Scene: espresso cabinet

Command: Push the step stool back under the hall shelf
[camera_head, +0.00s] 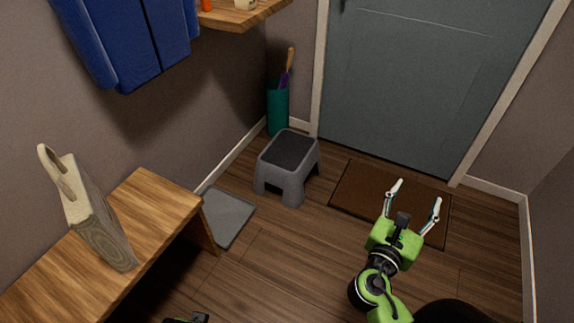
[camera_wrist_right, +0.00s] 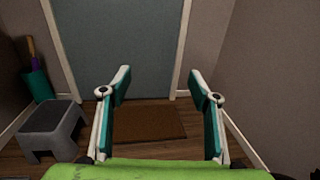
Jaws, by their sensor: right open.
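The grey step stool (camera_head: 288,165) stands upright on the wood floor, left of the brown doormat and in front of the green umbrella stand. It also shows at the left of the right wrist view (camera_wrist_right: 53,130). The hall shelf (camera_head: 240,15) is a wooden board on the left wall at the top of the head view, only partly in frame. My right gripper (camera_head: 418,192) is open and empty above the doormat, to the right of the stool and apart from it. Of my left arm, only a small green and black piece shows at the bottom edge; its fingers are not visible.
A wooden bench (camera_head: 150,205) with a beige bag (camera_head: 98,225) stands at left. A grey mat (camera_head: 228,215) lies between bench and stool. The green umbrella stand (camera_head: 278,108) is in the corner. The doormat (camera_head: 350,190) lies before the grey door (camera_head: 430,80). Blue coat (camera_head: 130,40) hangs left.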

